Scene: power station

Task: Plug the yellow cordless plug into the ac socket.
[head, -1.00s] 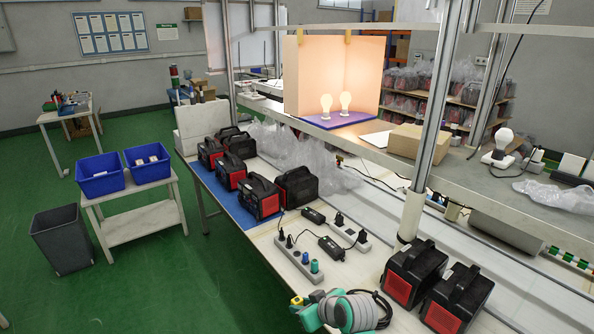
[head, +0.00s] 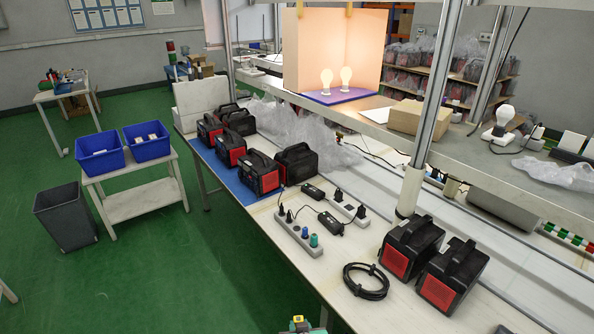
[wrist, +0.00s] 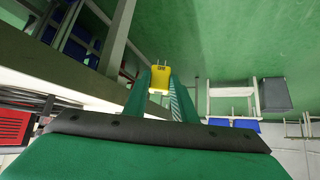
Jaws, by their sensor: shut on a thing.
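My gripper (head: 297,328) shows only as a sliver at the bottom edge of the head view. In the wrist view its green fingers (wrist: 160,83) are shut on the yellow cordless plug (wrist: 160,77), whose two metal prongs point away from the gripper. The plug also shows in the head view (head: 298,319), off the near edge of the bench. A pale power strip (head: 297,238) on the bench holds black, blue and green plugs. Black and red power stations stand on the bench, with two at the right (head: 411,250). I cannot tell which socket is the ac socket.
A black coiled cable (head: 366,292) lies on the bench before the right power stations. Black adapters (head: 331,222) lie behind the strip. A metal post (head: 420,140) and a shelf rise over the bench. Floor is open to the left, with a bin (head: 66,215).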

